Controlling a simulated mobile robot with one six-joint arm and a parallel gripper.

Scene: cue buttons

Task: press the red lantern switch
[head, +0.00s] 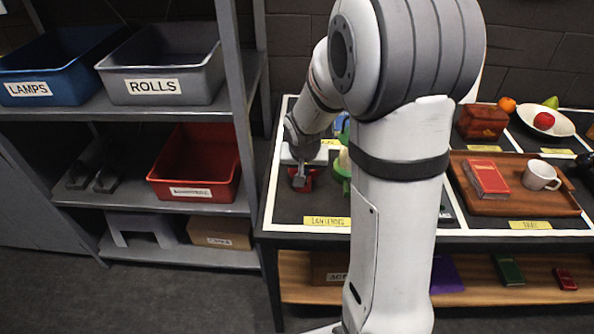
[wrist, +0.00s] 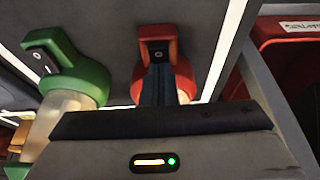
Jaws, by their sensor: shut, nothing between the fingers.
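The red lantern (wrist: 183,70) is in the upper middle of the wrist view, with a black switch (wrist: 158,48) with a pale ring on its top block. My gripper (wrist: 158,72) is shut and empty, its dark fingers over the red lantern and ending just by the switch. I cannot tell whether they touch it. In the head view the red lantern (head: 311,181) is mostly hidden behind my gripper (head: 299,181), at the table's left side. A green lantern (wrist: 88,77) with a similar dark switch stands to its left in the wrist view; in the head view it (head: 341,170) is partly behind my arm.
A yellow label (head: 327,221) lies at the table's front edge. A shelf rack with a red bin (head: 196,193), a grey bin (head: 165,90) and a blue bin (head: 62,95) stands left. A wooden tray (head: 500,206) with a book and mug lies right of my arm.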

